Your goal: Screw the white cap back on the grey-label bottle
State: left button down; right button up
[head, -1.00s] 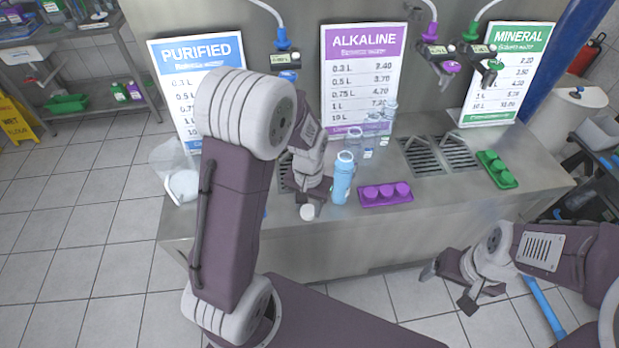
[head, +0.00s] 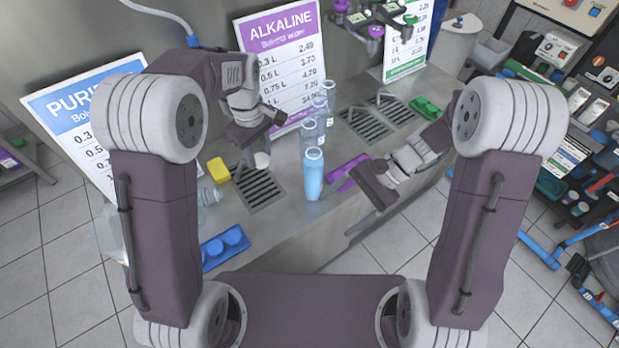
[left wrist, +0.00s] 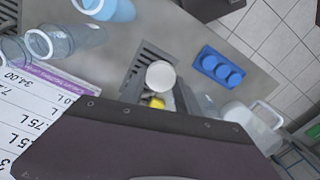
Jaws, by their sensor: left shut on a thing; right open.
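My left gripper (head: 257,138) is shut on a round white cap (head: 262,160). It holds the cap left of the bottles, by the left drain grate in the picture. The cap also shows in the left wrist view (left wrist: 160,75). A blue bottle (head: 313,178) stands upright on the counter, with clear bottles (head: 309,137) in a row behind it. They also show in the left wrist view, the nearest clear one (left wrist: 66,40) beside the blue one (left wrist: 108,9). I cannot tell which has the grey label. My right gripper (head: 372,186) is open and empty, by the purple tray.
The purple tray (head: 343,182) is partly hidden by my right gripper. A blue tray (head: 225,245) with round caps lies front left, and a yellow block (head: 218,170) is by the left grate (head: 262,190). A green tray (head: 425,108) is far right. Price signs (head: 283,55) stand behind.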

jog(key=w+a+m+t+y, duration=0.1)
jog(key=w+a+m+y, duration=0.1)
jog(key=w+m+y, duration=0.3)
jog(key=m+t+y, duration=0.3)
jog(key=m+t, duration=0.1)
jog(key=t, duration=0.1)
send_near(315, 170)
jog(key=a, duration=0.1)
pick_arm(q)
jog(key=w+d+r+n, duration=0.1)
jog(key=w+d+r, duration=0.1)
jog(key=d+r, duration=0.2)
jog(key=w+d+r+n, duration=0.2)
jog(key=d+r, duration=0.2)
jog(key=d, duration=0.5)
jog(key=shift+d+n, duration=0.3)
jog(key=shift+d, duration=0.05)
pick_arm(e)
jog(key=d+f+m+t, duration=0.1)
jog(key=f+m+t, duration=0.1)
jog(key=f, duration=0.1)
jog(key=d+f+m+t, duration=0.1)
jog(key=f, duration=0.1)
jog(key=shift+w+d+m+y, duration=0.3)
jog(key=shift+d+y, duration=0.05)
jog(key=shift+y, duration=0.05)
jog(key=shift+a, duration=0.1)
jog(key=x, duration=1.2)
